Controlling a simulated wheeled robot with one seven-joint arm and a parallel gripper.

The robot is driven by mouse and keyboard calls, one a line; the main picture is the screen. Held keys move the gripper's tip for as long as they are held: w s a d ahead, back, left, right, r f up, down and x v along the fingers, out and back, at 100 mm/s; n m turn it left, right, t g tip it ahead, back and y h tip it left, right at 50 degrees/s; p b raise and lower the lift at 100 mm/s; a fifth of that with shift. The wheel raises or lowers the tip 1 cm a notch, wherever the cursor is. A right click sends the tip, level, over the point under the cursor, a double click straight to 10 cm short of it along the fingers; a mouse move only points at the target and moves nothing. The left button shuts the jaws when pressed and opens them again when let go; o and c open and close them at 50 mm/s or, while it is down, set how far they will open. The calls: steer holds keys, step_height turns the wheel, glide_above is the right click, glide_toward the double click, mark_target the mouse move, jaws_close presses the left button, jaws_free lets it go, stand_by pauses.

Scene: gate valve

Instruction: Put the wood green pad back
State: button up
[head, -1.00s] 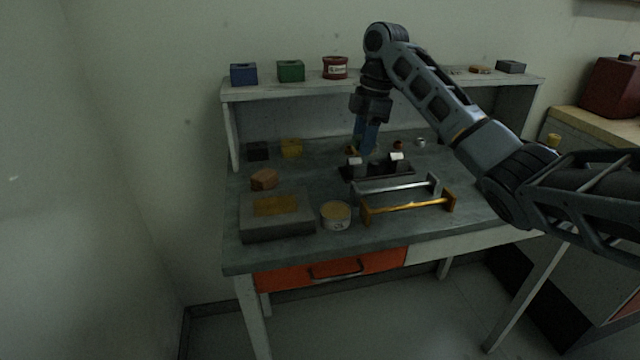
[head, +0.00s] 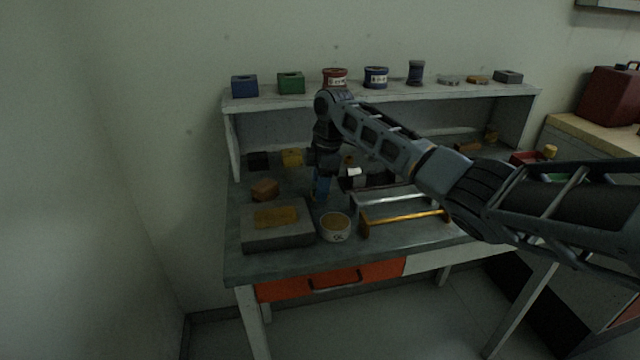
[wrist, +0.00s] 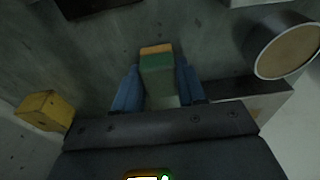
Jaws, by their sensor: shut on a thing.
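My gripper (wrist: 157,78) is shut on the wood green pad (wrist: 157,63), a small block with a green face and a wood-coloured edge. The pad sits between the two blue fingers in the wrist view. In the head view my gripper (head: 321,188) is low over the workbench (head: 330,263), just behind the round tub (head: 335,236) and right of the wooden block (head: 264,189). The pad cannot be made out there. I cannot tell whether it touches the bench.
A grey slab (head: 278,238) with a yellowish pad (head: 277,216) on it lies at the front left. A yellow block (head: 292,157) and a black block (head: 258,161) stand at the back left. A brass-coloured bar handle (head: 405,217) is right of the tub. The shelf (head: 300,94) overhangs the back.

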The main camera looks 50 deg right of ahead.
steer(key=shift+f, duration=0.15)
steer(key=o, duration=1)
steer(key=r, duration=0.4)
steer(key=d+r+b, duration=0.1)
steer(key=r, duration=0.3)
steer(key=s+r, duration=0.1)
steer(key=r, duration=0.3)
steer(key=shift+d+r+b, duration=0.15)
steer(key=shift+d+b, duration=0.1)
steer(key=shift+b, duration=0.15)
